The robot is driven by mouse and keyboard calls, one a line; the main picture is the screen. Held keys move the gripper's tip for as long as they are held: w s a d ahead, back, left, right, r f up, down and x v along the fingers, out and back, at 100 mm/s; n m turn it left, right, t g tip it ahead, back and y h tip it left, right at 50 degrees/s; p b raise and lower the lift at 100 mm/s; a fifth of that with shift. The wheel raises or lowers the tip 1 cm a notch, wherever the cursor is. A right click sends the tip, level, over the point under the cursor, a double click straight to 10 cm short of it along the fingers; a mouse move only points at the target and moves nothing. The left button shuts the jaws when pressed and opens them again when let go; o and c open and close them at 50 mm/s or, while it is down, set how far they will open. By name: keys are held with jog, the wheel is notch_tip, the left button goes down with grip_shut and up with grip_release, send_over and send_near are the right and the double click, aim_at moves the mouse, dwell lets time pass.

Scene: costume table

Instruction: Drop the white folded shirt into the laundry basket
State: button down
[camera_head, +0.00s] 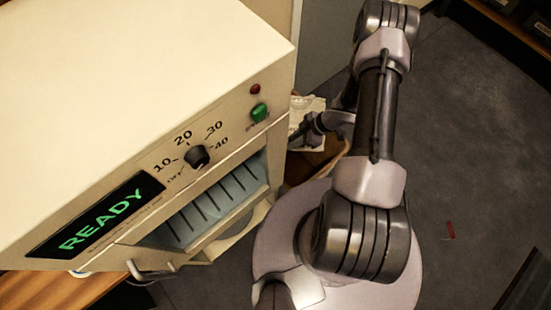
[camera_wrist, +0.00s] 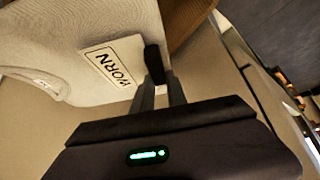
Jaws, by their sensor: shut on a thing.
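The white folded shirt (camera_wrist: 75,25) fills the upper left of the wrist view and bears a tag reading WORN. My gripper (camera_wrist: 155,65) is shut on the shirt's edge beside the tag. In the head view a small part of the shirt (camera_head: 312,105) shows beside the machine, with my gripper (camera_head: 298,134) against it, partly hidden by the machine and my arm. A brown laundry basket (camera_head: 318,162) stands below the shirt in the head view, mostly hidden. I cannot tell whether the shirt touches the basket.
A large cream machine (camera_head: 140,80) with a READY display, dial and open slot stands close on the left. A wooden surface (camera_head: 60,290) shows below it.

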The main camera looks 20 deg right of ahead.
jog(key=shift+w+a+f, duration=0.1)
jog(key=shift+a+f, duration=0.05)
jog(key=shift+f, duration=0.05)
jog(key=f+b, duration=0.3)
jog(key=f, duration=0.1)
jog(key=f+b, duration=0.2)
jog(key=shift+d+b, duration=0.25)
jog(key=shift+b, duration=0.05)
jog(key=shift+r, duration=0.15)
jog(key=c, duration=1.3)
grip_release()
jog(key=shift+o, duration=0.2)
jog(key=p+v, duration=0.8)
jog(key=v, duration=0.9)
jog(key=shift+r, duration=0.3)
jog(key=shift+d, duration=0.1)
